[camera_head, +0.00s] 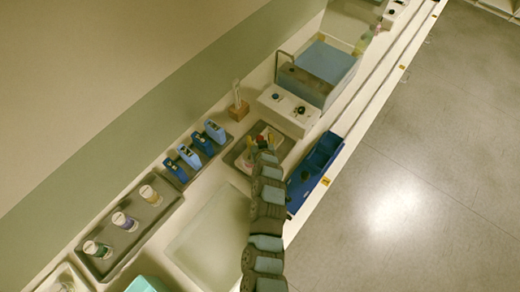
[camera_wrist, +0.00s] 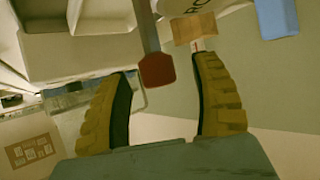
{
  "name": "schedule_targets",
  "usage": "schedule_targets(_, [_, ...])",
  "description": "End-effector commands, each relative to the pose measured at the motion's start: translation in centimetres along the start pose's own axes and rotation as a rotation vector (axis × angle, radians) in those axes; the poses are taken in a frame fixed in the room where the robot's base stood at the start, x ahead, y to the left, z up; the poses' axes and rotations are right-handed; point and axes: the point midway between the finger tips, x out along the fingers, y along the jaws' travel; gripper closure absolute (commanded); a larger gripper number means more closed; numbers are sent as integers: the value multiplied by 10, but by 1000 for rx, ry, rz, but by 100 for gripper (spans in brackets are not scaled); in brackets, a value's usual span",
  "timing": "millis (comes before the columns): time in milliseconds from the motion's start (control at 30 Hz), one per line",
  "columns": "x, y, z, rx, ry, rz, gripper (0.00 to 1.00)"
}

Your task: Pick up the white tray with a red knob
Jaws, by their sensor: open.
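A dark red knob (camera_wrist: 157,70) on a grey stem shows in the wrist view, between the fingertips of my gripper (camera_wrist: 167,72). The gripper is open, with yellow ribbed fingers on both sides of the knob; I cannot tell whether they touch it. A pale white body (camera_wrist: 95,50) fills the upper left there; whether it is the white tray is unclear. In the head view my gripper (camera_head: 262,137) is over a small grey tray (camera_head: 234,158) with small items, and my arm hides part of it. A small red spot shows at the fingers.
A blue tray (camera_head: 318,160) lies close to the right of my arm, at the counter edge. A white box (camera_head: 285,112) with dark knobs stands beyond. A rack of blue bottles (camera_head: 188,155) and a vial tray (camera_head: 125,240) are to the left. A wooden block (camera_head: 238,110) stands behind.

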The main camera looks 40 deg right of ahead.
Motion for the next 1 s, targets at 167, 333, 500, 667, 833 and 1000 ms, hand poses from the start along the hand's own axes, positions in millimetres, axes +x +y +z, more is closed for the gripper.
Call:
schedule_targets(167, [4,1,-2,-1,3,2,36])
schedule_targets(333, [5,1,-1,-1,2,1,36])
schedule_targets(500, [5,1,-1,-1,2,1,68])
schedule_targets(667, [5,1,-1,-1,2,1,100])
schedule_targets(833, [5,0,-1,-1,1,1,100])
schedule_targets(1000, [5,0,0,-1,1,1,100])
